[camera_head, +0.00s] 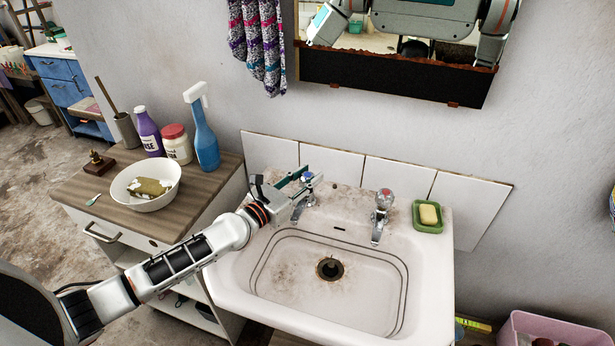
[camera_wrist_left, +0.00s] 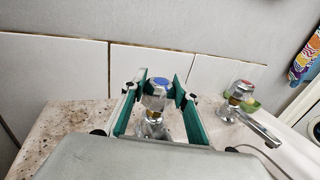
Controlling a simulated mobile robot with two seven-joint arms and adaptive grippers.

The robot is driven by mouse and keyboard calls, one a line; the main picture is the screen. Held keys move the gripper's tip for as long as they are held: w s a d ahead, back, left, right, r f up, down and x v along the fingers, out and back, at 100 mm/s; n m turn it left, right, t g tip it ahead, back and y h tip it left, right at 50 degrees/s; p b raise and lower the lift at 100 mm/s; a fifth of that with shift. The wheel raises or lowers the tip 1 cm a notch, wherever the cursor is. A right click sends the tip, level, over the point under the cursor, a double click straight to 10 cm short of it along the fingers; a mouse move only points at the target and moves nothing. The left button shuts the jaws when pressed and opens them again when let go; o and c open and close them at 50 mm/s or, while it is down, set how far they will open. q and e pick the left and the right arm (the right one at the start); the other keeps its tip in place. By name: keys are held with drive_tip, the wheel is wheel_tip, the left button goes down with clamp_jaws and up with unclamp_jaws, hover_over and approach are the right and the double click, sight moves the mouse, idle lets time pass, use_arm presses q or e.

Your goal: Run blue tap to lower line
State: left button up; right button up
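The blue-capped tap (camera_head: 309,199) stands at the left of the sink's back ledge; its blue cap also shows in the left wrist view (camera_wrist_left: 157,83). My left gripper (camera_head: 307,180) is at its handle, with one finger on each side. The fingers are spread and a small gap seems to show at the right finger; contact is not clear. The white basin (camera_head: 300,255) has two dark lines around its inner wall, one inside the other. I see no water in it. My right gripper is not in view.
A red-capped tap (camera_head: 382,205) and a green soap dish (camera_head: 428,218) are to the right on the ledge. A cabinet (camera_head: 215,210) at the left bears a white bowl (camera_head: 146,200) and several bottles. White tiles and a mirror are behind.

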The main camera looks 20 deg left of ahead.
use_arm(q)
drive_tip(key=shift+r+n+t+y+p, duration=0.1)
drive_tip(key=shift+n+t+y+p, duration=0.3)
drive_tip(key=shift+n+y+p, duration=0.65)
drive_tip(key=n+y+p, duration=0.1)
drive_tip(key=y, duration=0.1)
drive_tip(key=shift+d+t+y, duration=0.1)
drive_tip(key=shift+t+y, duration=0.2)
drive_tip(key=shift+y, duration=0.05)
drive_tip(key=shift+n+y, duration=0.45)
drive_tip(key=shift+y, duration=0.25)
drive_tip(key=shift+f+n+y, duration=0.2)
drive_tip(key=shift+n+y, duration=0.7)
drive_tip(key=shift+y, duration=0.8)
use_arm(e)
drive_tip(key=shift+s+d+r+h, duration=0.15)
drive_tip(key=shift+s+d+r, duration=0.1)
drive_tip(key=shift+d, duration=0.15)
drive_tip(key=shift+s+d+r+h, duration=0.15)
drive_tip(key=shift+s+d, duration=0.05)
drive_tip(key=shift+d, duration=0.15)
use_arm(q)
drive_tip(key=shift+n, duration=0.3)
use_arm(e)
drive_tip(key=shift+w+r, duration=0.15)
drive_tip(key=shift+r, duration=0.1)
use_arm(q)
drive_tip(key=o, duration=1.1)
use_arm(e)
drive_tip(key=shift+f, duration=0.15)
